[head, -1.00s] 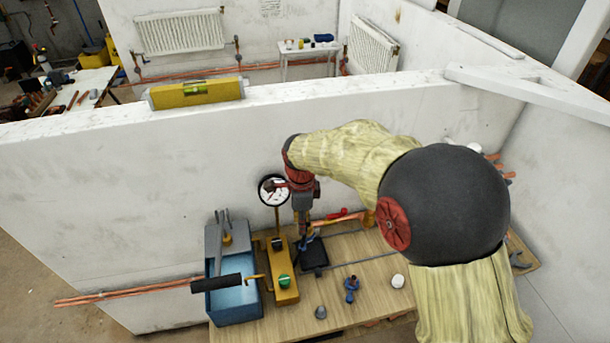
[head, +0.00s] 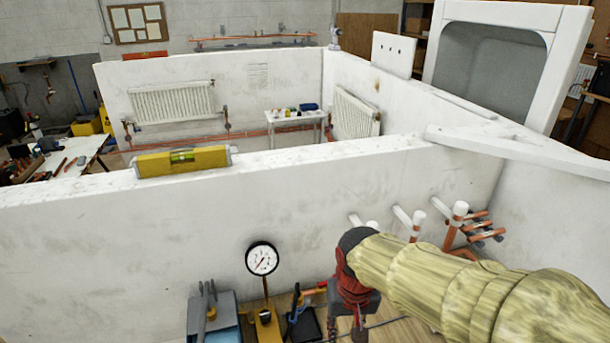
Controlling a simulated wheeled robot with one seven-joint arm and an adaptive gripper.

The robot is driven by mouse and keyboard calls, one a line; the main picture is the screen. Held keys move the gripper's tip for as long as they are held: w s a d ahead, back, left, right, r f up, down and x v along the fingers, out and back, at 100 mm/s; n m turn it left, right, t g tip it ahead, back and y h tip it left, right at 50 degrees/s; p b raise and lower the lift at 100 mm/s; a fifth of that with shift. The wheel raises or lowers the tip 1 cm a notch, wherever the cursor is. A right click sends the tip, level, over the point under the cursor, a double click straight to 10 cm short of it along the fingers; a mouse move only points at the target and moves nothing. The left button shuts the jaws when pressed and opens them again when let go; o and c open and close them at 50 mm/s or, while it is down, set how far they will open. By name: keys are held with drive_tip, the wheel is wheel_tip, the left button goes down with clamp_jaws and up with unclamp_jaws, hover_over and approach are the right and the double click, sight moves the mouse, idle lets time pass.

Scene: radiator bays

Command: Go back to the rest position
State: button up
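My arm comes in from the lower right in a pale yellow sleeve and ends at a red and dark wrist low in the middle of the head view. My gripper (head: 358,328) hangs down from that wrist over the workbench. Its fingertips are at or below the bottom edge of the picture, so I cannot tell whether it is open or shut, or whether it holds anything. The pressure gauge (head: 262,259) stands upright on the yellow pump to the left of the gripper, apart from it.
A blue tank (head: 212,315) stands left of the gauge. A white partition wall (head: 150,235) rises behind the bench, with a yellow spirit level (head: 182,160) on top. White and copper pipe stubs (head: 455,222) stick out at right. Another white wall closes the right side.

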drive_tip(key=s+d+r+t+b, duration=0.3)
drive_tip(key=s+d+r, duration=0.3)
drive_tip(key=s+d, duration=0.4)
drive_tip(key=shift+s+d+r+m+t+b, duration=0.25)
drive_tip(key=shift+m+t+b, duration=0.1)
drive_tip(key=shift+t, duration=0.45)
